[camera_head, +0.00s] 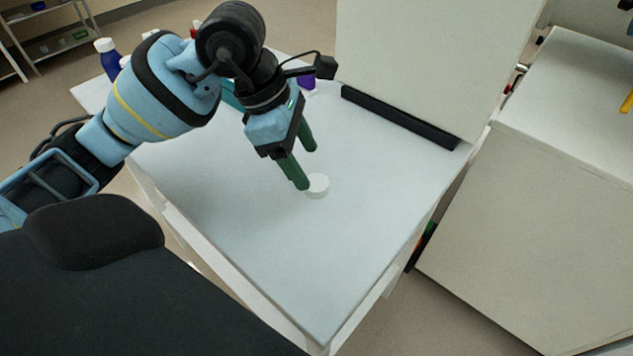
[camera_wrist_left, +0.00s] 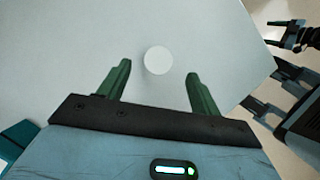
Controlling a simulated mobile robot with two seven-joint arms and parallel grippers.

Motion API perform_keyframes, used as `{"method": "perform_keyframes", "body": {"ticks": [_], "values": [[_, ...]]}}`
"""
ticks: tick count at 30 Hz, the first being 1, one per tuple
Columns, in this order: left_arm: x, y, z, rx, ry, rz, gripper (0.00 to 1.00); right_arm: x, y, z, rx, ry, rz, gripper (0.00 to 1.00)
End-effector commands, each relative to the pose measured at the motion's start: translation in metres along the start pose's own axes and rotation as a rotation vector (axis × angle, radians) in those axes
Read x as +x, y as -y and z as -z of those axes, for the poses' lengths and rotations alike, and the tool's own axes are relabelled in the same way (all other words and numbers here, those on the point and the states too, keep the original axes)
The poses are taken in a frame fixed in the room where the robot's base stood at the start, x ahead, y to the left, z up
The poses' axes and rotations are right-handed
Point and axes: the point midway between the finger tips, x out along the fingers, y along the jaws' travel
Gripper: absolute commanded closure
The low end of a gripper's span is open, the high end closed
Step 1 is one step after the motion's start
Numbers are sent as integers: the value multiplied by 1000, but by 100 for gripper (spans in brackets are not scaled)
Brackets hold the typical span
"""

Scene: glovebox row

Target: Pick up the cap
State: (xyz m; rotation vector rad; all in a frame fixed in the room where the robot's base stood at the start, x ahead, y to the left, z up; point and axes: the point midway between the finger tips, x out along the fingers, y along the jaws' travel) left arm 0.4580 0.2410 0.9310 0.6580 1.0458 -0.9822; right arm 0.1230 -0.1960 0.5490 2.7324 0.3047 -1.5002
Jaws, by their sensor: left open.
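The cap (camera_head: 318,186) is a small white disc lying on the pale table (camera_head: 270,250). My left gripper (camera_head: 305,168) points down over the table with its green fingers apart, right beside the cap in the head view. In the left wrist view the cap (camera_wrist_left: 158,60) lies just beyond the fingertips, roughly centred between the two fingers of the left gripper (camera_wrist_left: 156,72). Nothing is between the fingers. I cannot tell the exact height of the fingertips above the table. My right gripper (camera_wrist_left: 290,35) shows at the upper right of the left wrist view, small and dark.
A white panel with a black base strip (camera_head: 400,118) stands at the table's back right. A blue bottle with a white cap (camera_head: 108,58) and a purple item (camera_head: 307,82) are at the far side. The table's near part is clear. A white cabinet (camera_head: 530,200) stands to the right.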

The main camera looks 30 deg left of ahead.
Motion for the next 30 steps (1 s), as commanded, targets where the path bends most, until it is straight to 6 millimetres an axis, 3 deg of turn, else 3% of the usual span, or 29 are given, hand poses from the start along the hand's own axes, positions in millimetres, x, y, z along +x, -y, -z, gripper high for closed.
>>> {"method": "perform_keyframes", "body": {"ticks": [11, 20, 30], "values": [[46, -1, 1, 0, 0, 4, 36, 1, 0, 0, 0, -2, 0, 29], [51, -1, 1, 0, 0, 2, 36, 2, 0, 1, 0, -3, -1, 29], [51, -1, 1, 0, 0, 1, 78, 2, 0, 1, 1, -4, -1, 29]]}}
